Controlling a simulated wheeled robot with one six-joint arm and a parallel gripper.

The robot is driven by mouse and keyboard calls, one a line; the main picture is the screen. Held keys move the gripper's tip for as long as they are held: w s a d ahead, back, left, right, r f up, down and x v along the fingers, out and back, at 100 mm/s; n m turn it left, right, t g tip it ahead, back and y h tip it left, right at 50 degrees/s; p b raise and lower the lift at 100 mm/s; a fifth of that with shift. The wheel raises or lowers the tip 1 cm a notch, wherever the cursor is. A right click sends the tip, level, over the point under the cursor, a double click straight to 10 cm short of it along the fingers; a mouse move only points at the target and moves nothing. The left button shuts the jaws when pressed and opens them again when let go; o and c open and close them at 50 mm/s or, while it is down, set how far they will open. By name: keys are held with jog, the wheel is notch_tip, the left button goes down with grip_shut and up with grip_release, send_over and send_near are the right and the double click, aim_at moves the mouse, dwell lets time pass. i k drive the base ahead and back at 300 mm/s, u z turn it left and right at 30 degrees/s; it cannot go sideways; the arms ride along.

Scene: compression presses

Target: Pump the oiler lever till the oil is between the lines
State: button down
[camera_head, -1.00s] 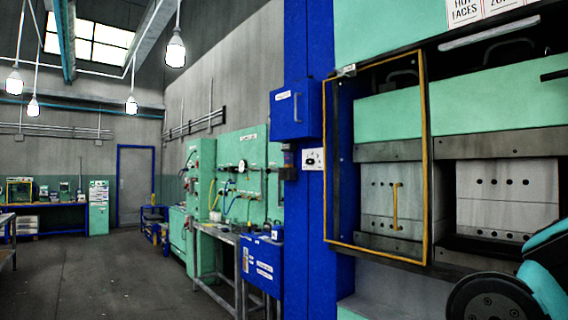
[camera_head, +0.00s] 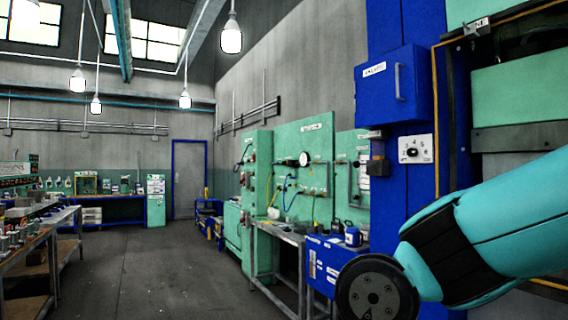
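My teal and black arm reaches in from the right edge, with a dark round joint face at the lower middle. My gripper is out of view.
A blue cabinet box (camera_head: 393,88) and a white dial panel (camera_head: 415,149) are on the column. A green panel with gauge and hoses (camera_head: 303,170) stands behind a metal bench. A cluttered workbench (camera_head: 35,245) is at left. The grey floor (camera_head: 150,275) between is clear.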

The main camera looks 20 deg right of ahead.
aim_at(356, 164)
jog(key=z, duration=0.1)
jog(key=i, duration=2.05)
jog(key=z, duration=0.5)
